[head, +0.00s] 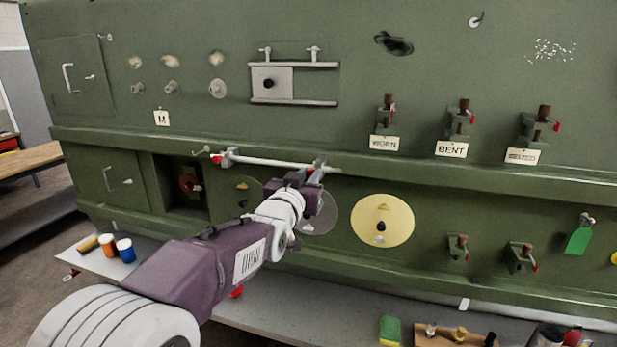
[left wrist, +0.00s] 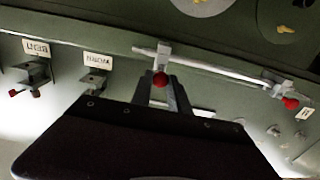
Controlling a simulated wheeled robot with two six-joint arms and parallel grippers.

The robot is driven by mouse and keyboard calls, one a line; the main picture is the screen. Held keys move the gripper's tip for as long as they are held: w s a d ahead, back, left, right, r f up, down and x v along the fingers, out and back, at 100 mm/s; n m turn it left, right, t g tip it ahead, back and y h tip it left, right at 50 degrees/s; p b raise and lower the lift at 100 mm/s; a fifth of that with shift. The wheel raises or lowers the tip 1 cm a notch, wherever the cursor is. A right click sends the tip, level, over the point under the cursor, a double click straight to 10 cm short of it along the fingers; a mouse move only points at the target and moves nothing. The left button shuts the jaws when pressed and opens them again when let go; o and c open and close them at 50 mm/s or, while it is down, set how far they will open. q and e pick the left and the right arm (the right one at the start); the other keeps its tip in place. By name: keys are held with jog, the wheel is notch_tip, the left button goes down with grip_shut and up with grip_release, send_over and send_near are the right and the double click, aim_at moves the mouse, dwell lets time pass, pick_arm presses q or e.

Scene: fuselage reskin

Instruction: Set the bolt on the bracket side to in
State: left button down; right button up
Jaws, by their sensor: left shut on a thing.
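A pale bar (head: 268,161) lies along the ledge of the green fuselage panel, with a grey fitting at each end. It also shows in the left wrist view (left wrist: 215,69). The bolt at one end has a red knob (head: 216,160), which is clear of my gripper; this knob also shows in the left wrist view (left wrist: 290,103). My left gripper (head: 312,178) is at the bar's right end in the head view. In the left wrist view its fingers (left wrist: 161,92) are shut at the other bolt's red knob (left wrist: 160,79). The fingers partly hide that bolt. My right gripper is out of view.
Several tagged latches, including one marked BENT (head: 451,149), sit to the right on the panel. A yellow disc (head: 383,221) is below right. A shelf (head: 330,327) with a green sponge (head: 390,331) runs below. An open recess (head: 181,187) is left.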

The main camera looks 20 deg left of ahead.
pick_arm(q)
jog(key=shift+w, duration=1.3)
jog(key=shift+s+r, duration=0.1)
jog(key=c, duration=1.3)
grip_release()
jog(key=shift+w, duration=0.25)
jog(key=s+b, duration=0.3)
jog(key=s, duration=0.6)
jog(key=shift+a+b, duration=0.1)
jog(key=shift+b, duration=0.25)
jog(key=shift+f, duration=0.2)
